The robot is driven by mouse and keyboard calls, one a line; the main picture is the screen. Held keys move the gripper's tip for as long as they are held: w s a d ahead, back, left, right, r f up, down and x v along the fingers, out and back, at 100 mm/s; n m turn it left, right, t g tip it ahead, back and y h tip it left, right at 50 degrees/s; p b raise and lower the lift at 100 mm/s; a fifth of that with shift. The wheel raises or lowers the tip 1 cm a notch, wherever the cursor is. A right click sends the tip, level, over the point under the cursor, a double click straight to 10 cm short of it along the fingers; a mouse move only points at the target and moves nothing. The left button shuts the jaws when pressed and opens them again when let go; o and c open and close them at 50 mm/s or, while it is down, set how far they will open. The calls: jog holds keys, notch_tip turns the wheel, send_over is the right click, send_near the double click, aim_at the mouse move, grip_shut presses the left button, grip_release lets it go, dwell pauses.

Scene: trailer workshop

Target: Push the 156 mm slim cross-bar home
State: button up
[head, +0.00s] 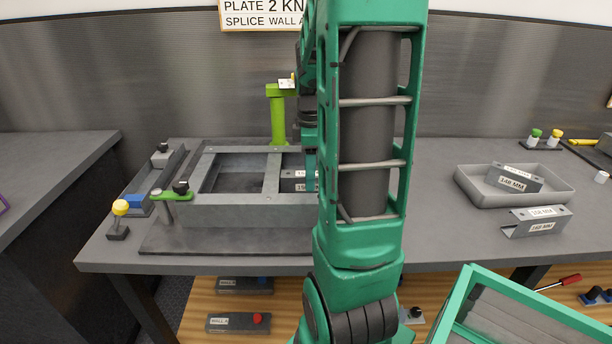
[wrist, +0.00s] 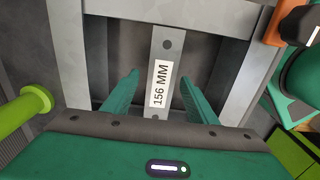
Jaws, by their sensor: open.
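The slim cross-bar (wrist: 166,47), a grey bar with a "156 MM" label, lies within the grey frame. In the head view only a labelled part of it (head: 299,186) shows beside my arm. The frame (head: 230,200) sits on the dark base plate on the bench; it also shows in the wrist view (wrist: 245,60). My gripper (wrist: 160,92) is open, with one green finger on each side of the bar and a gap to it on both sides. The fingertips are hidden behind my arm in the head view. I cannot tell whether the bar is fully seated.
A green post (head: 277,115) stands behind the frame. A green clamp with a black knob (head: 180,187) is at its left front corner. At right, a grey tray (head: 470,185) holds a 168 MM piece (head: 515,178), with another labelled bar (head: 535,222) in front.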

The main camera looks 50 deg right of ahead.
notch_tip(320, 180, up, 10)
dwell(0.4)
dwell(0.5)
jog(key=s+a+f+m, duration=0.1)
jog(key=s+a+m, duration=0.1)
jog(key=a, duration=0.1)
jog(key=s+a+m, duration=0.2)
jog(key=a+m, duration=0.1)
jog(key=s+a+f+m, duration=0.1)
jog(key=s+a+m, duration=0.1)
jog(key=a, duration=0.2)
jog(key=shift+s+a+f+m, duration=0.1)
jog(key=shift+s+f+m, duration=0.2)
jog(key=s+a+f+m, duration=0.4)
jog(key=s+a+m, duration=0.2)
jog(key=s, duration=0.1)
jog(key=shift+m, duration=0.4)
